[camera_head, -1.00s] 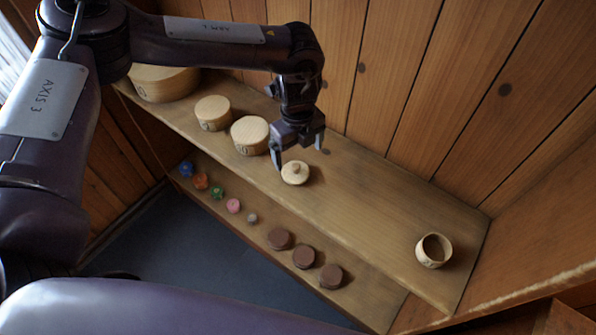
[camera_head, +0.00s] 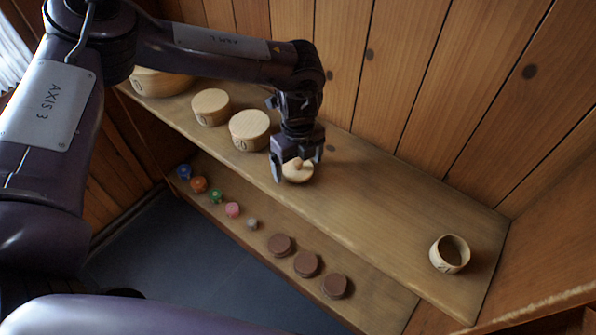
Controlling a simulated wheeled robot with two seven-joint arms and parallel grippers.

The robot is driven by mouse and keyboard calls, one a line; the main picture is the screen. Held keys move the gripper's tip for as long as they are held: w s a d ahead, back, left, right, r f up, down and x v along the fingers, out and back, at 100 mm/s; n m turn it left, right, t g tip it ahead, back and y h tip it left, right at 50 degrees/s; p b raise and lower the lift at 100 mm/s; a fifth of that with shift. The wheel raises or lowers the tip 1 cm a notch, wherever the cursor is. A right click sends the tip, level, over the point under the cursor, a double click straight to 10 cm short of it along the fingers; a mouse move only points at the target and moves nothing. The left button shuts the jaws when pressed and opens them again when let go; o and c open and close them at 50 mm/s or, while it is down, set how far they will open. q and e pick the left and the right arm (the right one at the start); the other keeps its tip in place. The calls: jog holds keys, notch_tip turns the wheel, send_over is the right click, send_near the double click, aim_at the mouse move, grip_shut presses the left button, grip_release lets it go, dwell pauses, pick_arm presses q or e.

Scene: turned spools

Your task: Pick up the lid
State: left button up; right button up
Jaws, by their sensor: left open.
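The lid (camera_head: 299,174) is a small round pale-wood disc with a knob on top. It lies on the upper wooden shelf, right of the lidded wooden boxes. My left gripper (camera_head: 297,168) is open and low over the lid, with its fingers on either side of the knob. Part of the lid is hidden behind the fingers. I cannot tell whether the fingers touch it. My right gripper is not in view.
An open wooden pot (camera_head: 450,254) stands at the shelf's right end. Round wooden boxes (camera_head: 250,130) stand left of the gripper. The lower shelf (camera_head: 379,294) holds small coloured spools and brown discs (camera_head: 307,263). A plank wall (camera_head: 420,90) rises behind.

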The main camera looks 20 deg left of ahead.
pick_arm(q)
jog(key=shift+r, duration=0.1)
jog(key=shift+c, duration=0.4)
jog(key=c, duration=1)
